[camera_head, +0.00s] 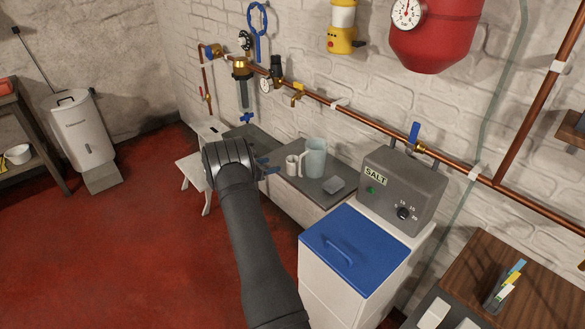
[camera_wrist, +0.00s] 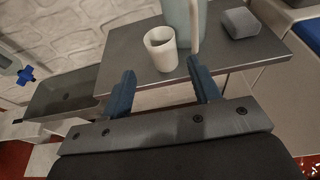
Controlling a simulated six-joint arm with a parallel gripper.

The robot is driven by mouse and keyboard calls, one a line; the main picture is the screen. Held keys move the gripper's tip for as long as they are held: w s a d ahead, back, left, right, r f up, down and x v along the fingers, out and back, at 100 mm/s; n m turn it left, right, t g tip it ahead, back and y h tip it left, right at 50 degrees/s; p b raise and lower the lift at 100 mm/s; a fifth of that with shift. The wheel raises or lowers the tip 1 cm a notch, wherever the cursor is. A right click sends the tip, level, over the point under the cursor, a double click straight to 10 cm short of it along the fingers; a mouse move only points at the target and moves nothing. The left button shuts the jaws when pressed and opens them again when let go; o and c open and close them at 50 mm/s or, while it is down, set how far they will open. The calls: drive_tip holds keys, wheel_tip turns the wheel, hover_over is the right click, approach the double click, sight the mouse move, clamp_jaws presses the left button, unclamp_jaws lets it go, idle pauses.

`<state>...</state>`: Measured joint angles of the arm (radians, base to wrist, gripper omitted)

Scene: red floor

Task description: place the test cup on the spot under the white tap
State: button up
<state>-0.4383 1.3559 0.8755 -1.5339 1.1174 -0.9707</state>
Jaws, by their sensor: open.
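The small white test cup (camera_head: 292,165) stands upright on the grey counter (camera_head: 318,197), beside the taller pale-blue jug (camera_head: 315,157). In the wrist view the cup (camera_wrist: 160,50) is just beyond my open fingers, roughly centred between them, with the jug (camera_wrist: 184,22) touching or close behind its right side. My gripper (camera_wrist: 160,72) is open and empty, with blue fingers; in the head view the gripper (camera_head: 266,168) is left of the cup, partly hidden by my arm. I cannot make out a clearly white tap or the spot under it.
A grey block (camera_head: 334,184) lies right of the jug. A dark sink basin (camera_wrist: 62,95) is left of the counter. Wall pipes carry a yellow-handled tap (camera_head: 298,95) and a filter (camera_head: 241,85). A salt unit with a blue lid (camera_head: 353,250) stands at right.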

sight(297, 158)
drive_tip(key=x, duration=1.3)
drive_tip(key=shift+w, duration=0.1)
drive_tip(key=c, duration=0.7)
drive_tip(key=shift+r, duration=0.15)
wheel_tip(297, 158, up, 17)
drive_tip(key=s+d+r, duration=0.3)
drive_tip(key=s, duration=0.1)
drive_tip(key=s+d+n+t+y, duration=0.1)
drive_tip(key=s+n+y, duration=0.1)
drive_tip(key=s, duration=0.6)
drive_tip(key=s+d+n+t+y, duration=0.1)
drive_tip(key=s+y, duration=0.1)
drive_tip(key=s, duration=0.7)
drive_tip(key=s+d+n+t+y, duration=0.1)
drive_tip(key=s+d+n+y, duration=0.1)
drive_tip(key=s, duration=0.7)
drive_tip(key=shift+f+n+t, duration=0.3)
